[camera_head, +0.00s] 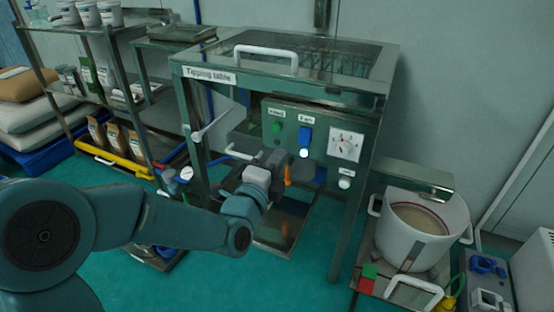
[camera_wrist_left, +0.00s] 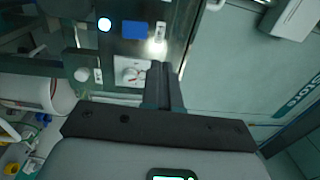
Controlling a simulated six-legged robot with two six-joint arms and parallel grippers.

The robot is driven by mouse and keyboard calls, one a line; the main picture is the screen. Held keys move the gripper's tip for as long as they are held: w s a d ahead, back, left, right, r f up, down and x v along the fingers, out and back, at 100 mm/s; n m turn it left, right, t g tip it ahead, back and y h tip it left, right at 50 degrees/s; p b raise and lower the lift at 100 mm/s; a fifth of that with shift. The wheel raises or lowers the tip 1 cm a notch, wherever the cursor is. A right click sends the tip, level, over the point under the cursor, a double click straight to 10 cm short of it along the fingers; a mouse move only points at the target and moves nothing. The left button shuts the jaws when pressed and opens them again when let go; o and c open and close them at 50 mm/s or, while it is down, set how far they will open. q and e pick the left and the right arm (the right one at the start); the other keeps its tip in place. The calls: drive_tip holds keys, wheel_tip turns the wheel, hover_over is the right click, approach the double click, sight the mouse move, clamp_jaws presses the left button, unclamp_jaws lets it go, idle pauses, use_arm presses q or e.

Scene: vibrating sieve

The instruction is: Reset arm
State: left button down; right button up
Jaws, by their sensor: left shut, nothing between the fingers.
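My left gripper (camera_head: 278,160) is in front of the tipping table (camera_head: 318,73), below and left of its control panel (camera_head: 320,140). In the left wrist view its two dark fingers (camera_wrist_left: 162,85) are closed together with nothing between them. The panel carries a green button (camera_head: 277,128), a blue switch (camera_head: 306,135), a lit white button (camera_head: 304,153) and a white dial (camera_head: 346,144). In the left wrist view the blue switch (camera_wrist_left: 134,30) and the dial (camera_wrist_left: 128,72) show beyond the fingers. My right gripper is not in view.
A white pot (camera_head: 415,225) of pale material stands at the right on a low stand. Shelves with tubs (camera_head: 88,14) and bags (camera_head: 115,138) stand at the left. The table's legs (camera_head: 350,230) and a white lever (camera_head: 212,125) are near my arm. Green floor (camera_head: 300,285) lies open in front.

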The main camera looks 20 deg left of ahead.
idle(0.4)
use_arm(q)
wheel_tip(320, 180, down, 20)
drive_tip(key=s+d+g, duration=0.1)
drive_tip(key=s+g, duration=0.1)
drive_tip(key=g, duration=0.3)
drive_tip(key=s+d+f+n+g+h, duration=0.2)
drive_tip(key=s+d+f+n+g, duration=0.35)
drive_tip(key=s+f, duration=0.6)
drive_tip(key=s+d+f+n+g+h, duration=0.1)
drive_tip(key=s+d+f+n+g, duration=0.1)
drive_tip(key=s+f+n+g, duration=0.65)
drive_tip(key=s+r+n+p, duration=0.3)
drive_tip(key=r+p, duration=0.9)
drive_tip(key=p, duration=0.1)
drive_tip(key=s+r+n+p, duration=0.3)
drive_tip(key=r+p, duration=0.9)
drive_tip(key=p, duration=0.1)
drive_tip(key=shift+d+r+t, duration=0.25)
drive_tip(key=shift+t, duration=0.05)
